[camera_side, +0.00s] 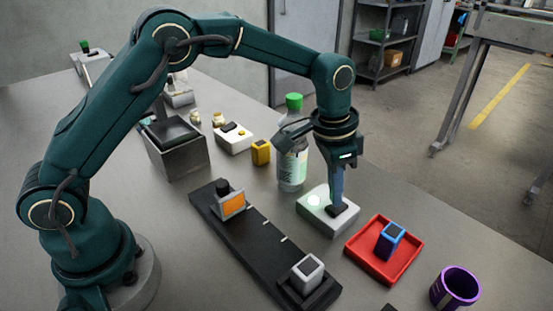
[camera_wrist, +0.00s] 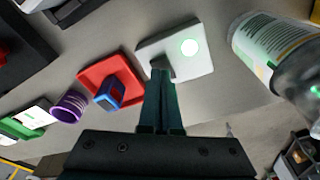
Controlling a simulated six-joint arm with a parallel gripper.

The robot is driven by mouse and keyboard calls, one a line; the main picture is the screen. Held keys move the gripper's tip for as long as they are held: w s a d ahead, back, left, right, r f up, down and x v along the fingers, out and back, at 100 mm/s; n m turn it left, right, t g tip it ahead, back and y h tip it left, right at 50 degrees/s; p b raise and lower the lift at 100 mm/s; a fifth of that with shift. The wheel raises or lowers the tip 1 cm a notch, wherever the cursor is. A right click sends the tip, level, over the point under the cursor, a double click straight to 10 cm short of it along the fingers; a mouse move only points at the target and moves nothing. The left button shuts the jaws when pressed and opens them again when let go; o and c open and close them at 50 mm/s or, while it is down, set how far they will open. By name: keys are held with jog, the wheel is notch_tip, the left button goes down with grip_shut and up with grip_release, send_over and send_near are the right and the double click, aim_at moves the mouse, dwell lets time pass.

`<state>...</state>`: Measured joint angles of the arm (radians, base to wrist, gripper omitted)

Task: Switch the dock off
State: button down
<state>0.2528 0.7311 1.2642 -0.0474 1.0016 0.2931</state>
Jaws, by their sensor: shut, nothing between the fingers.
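The dock looks to be the white box (camera_side: 318,217) on the table, with a round pale-green light glowing on its top and a black switch (camera_side: 341,211) beside the light. The box also shows in the wrist view (camera_wrist: 204,66), with its light (camera_wrist: 189,46) lit. My gripper (camera_side: 336,203) points down, shut and empty, with its fingertips at the black switch. In the wrist view the fingertips (camera_wrist: 160,76) reach the box's near edge and partly hide the switch. I cannot tell whether they press on it or which way the switch is tipped.
A red tray (camera_side: 364,262) holding a blue block (camera_side: 389,240) lies right of the box, with a purple cup (camera_side: 455,288) beyond. A green-capped bottle (camera_side: 292,165) stands close behind. A black rail (camera_side: 250,240) lies left. Another white box (camera_side: 233,140) sits farther back.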

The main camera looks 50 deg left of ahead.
aim_at(332, 208)
jog(key=shift+f, duration=0.85)
dwell(0.3)
jog(key=shift+r, duration=3.55)
jog(key=s+a+r+n+t, duration=0.1)
jog(key=s+a+r+t, duration=0.15)
jog(key=r, duration=0.55)
jog(key=s+a+r+n+t, duration=0.1)
jog(key=s+a+r, duration=0.15)
jog(key=s, duration=0.25)
jog(key=s+a+r+n, duration=0.1)
jog(key=s+a, duration=0.2)
jog(key=s, duration=0.1)
jog(key=s+a+f+n, duration=0.2)
jog(key=s+f+n, duration=0.1)
jog(key=s+f, duration=0.4)
jog(key=shift+s+a+y, duration=0.2)
jog(key=shift+s+y, duration=0.2)
jog(key=shift+s, duration=0.55)
